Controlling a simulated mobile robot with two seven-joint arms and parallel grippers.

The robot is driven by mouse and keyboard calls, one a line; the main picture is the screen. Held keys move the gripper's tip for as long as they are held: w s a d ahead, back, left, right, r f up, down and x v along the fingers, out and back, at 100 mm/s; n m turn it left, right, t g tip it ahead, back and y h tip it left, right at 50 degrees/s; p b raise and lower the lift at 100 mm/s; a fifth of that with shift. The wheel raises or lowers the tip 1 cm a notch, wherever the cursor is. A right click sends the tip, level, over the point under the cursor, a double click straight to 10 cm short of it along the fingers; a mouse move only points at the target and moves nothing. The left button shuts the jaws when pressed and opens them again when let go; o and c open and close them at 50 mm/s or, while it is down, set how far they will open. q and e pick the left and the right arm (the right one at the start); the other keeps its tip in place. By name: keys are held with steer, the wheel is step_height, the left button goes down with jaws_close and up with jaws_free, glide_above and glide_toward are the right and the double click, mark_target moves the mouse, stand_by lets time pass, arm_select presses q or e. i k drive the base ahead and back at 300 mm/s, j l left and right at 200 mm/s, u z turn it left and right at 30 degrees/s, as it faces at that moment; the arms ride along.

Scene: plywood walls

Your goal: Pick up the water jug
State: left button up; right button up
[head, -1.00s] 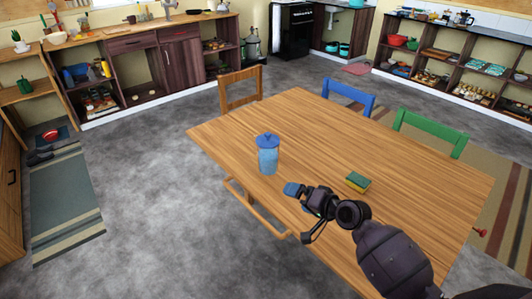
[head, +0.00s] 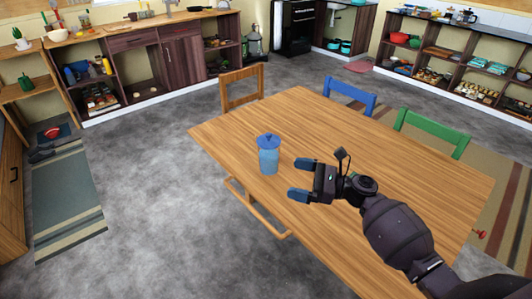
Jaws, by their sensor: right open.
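The water jug (head: 269,160) is a light blue, see-through jug with a darker blue lid. It stands upright on the wooden table (head: 310,115) near its front left side. My right gripper (head: 303,179) is open and empty, just right of the jug, with its two blue-tipped fingers pointing left toward it. A small gap shows between the fingertips and the jug. My left gripper is not in view.
A wooden chair (head: 242,88), a blue chair (head: 350,95) and a green chair (head: 432,132) stand along the table's far sides. Another chair's rail (head: 258,213) shows at the near edge. The tabletop beyond the jug is clear.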

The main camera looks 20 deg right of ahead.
mark_target(268, 161)
steer(key=i+l, duration=0.65)
steer(key=i, duration=0.2)
